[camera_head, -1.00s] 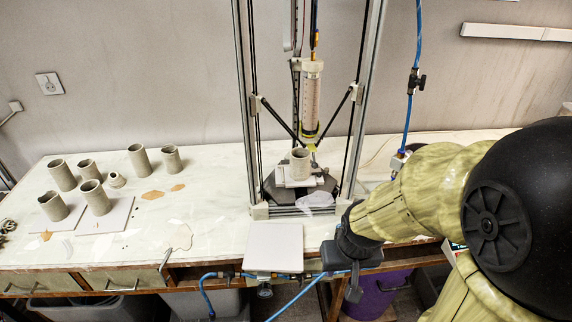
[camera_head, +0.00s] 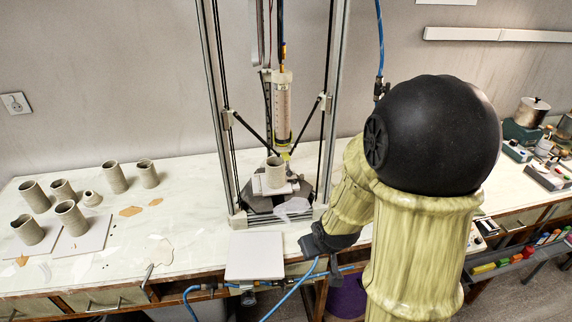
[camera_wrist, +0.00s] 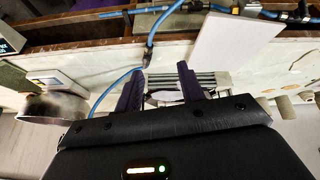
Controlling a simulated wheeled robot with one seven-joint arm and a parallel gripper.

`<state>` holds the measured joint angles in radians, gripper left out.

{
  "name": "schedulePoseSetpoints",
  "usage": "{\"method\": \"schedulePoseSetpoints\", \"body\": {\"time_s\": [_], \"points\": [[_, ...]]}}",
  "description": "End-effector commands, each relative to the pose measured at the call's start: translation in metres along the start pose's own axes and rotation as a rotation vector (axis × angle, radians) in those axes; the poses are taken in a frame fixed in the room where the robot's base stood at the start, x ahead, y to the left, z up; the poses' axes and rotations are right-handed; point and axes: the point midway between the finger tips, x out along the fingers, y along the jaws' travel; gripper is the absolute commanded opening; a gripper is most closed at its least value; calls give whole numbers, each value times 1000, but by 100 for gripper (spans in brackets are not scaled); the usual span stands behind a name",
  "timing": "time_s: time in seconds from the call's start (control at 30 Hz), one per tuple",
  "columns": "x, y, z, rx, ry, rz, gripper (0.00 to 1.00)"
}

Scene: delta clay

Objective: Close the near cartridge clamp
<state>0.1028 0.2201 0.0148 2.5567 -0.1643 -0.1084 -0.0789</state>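The clear printer cartridge (camera_head: 282,108) hangs upright in the tall metal frame (camera_head: 331,105). A pale collar (camera_head: 283,77) sits at its top and a yellow part (camera_head: 283,142) at its lower end. Which part is the near clamp, and whether it stands open, I cannot tell at this size. My gripper (camera_head: 308,244) is low at the table's front edge, right of the white square board and well below the cartridge. In the wrist view its two dark fingers (camera_wrist: 160,78) are spread, with nothing held between them. The cartridge is not clearly visible there.
A clay cup (camera_head: 275,172) stands on the printer's bed. The white square board (camera_head: 255,256) lies at the front edge, with blue hoses (camera_head: 303,279) beside it. Several clay cylinders (camera_head: 115,177) stand at left. A pot (camera_head: 532,112) is at far right.

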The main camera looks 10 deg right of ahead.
Motion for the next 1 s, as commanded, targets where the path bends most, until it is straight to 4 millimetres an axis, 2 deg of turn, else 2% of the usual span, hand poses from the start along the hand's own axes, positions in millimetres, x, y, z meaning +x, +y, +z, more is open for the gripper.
{"method": "schedulePoseSetpoints", "body": {"time_s": [0.1,0.3,0.47,0.67,1.0], "points": [[11,11,-21,-64,102,-9,39],[27,18,-50,-152,305,-50,39],[30,17,-66,-187,482,-98,39],[18,16,-80,-171,722,-157,39],[-22,29,-84,-32,1075,-187,39]]}}
